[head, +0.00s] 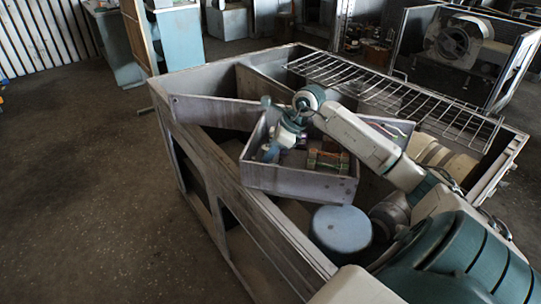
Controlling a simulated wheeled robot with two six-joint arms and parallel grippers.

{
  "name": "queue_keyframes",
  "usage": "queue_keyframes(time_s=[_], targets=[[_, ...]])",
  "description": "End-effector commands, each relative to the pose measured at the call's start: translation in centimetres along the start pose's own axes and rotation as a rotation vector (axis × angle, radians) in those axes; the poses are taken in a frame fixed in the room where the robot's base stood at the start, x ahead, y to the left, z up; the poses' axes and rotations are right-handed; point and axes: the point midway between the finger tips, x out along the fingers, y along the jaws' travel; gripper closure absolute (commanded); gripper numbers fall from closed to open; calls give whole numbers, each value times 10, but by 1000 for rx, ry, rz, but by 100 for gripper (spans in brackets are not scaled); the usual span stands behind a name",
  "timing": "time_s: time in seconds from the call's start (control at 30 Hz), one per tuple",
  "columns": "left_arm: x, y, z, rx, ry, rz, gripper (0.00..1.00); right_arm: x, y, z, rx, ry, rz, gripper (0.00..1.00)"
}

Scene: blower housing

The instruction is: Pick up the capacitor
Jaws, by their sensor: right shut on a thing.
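My right gripper (270,150) reaches down into the left end of a grey metal tray (297,183). It is shut on a small part low in the tray, which looks like the capacitor. The fingers and wrist hide most of this part, so its shape and whether it touches the tray floor are hard to tell. My left gripper is not in view.
A transformer-like block (328,161) with copper and green parts sits in the tray, right of the gripper. The tray lies tilted on the open metal housing (262,222). A blue-grey round can (341,230) stands below it. A wire grille (400,90) spans the housing's back.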

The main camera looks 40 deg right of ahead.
Motion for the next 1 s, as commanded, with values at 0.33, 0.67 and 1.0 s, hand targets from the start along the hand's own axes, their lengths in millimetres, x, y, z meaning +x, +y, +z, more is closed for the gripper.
queue_keyframes(time_s=[0.33,0.67,1.0], targets=[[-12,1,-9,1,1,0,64,-34,-1,20,-3,-5,-4,87],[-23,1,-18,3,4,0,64,-80,0,46,-1,-2,-1,87],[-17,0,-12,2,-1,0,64,-92,0,53,0,0,0,87]])
